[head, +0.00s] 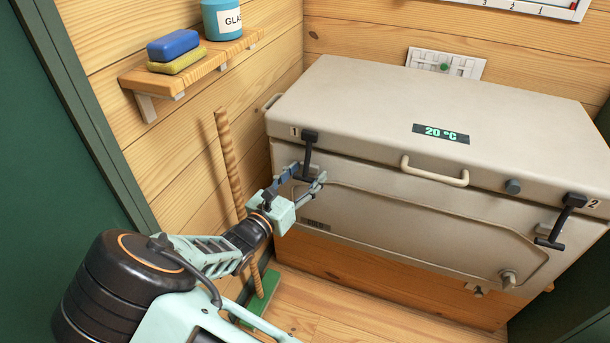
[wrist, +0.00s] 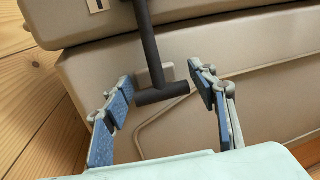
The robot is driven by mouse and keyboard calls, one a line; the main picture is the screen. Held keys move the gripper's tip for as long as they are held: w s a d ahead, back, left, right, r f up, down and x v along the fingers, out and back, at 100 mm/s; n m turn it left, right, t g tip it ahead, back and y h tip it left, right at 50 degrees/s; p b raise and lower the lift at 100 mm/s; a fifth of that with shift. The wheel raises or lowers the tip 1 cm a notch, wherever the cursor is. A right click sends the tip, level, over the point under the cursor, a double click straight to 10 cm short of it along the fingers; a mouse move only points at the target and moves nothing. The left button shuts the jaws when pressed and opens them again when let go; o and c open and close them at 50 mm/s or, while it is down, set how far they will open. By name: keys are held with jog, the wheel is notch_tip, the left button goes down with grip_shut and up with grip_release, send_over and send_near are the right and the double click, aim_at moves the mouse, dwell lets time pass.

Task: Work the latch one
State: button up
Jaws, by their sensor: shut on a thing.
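Latch one is a black T-shaped lever (head: 309,152) on the front left of the beige cooler chest (head: 420,105), beside the label "1" (head: 295,132). Its lever hangs down over the chest's front face. In the wrist view its stem and crossbar (wrist: 162,93) reach down between the fingers. My gripper (head: 308,174) is at the lower end of this lever. In the wrist view my gripper (wrist: 160,84) has its blue-padded fingers at the two ends of the crossbar, shut on it lengthwise. The chest's lid is down.
A second black latch (head: 563,218) hangs at the front right, by label "2". A lid handle (head: 434,174) and a round knob (head: 513,186) lie between. A wooden broomstick (head: 230,165) leans behind my arm. A shelf (head: 195,65) holds a sponge and jar.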

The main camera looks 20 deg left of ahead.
jog(key=shift+r+p, duration=0.1)
jog(key=shift+p, duration=0.2)
jog(key=shift+c, duration=0.5)
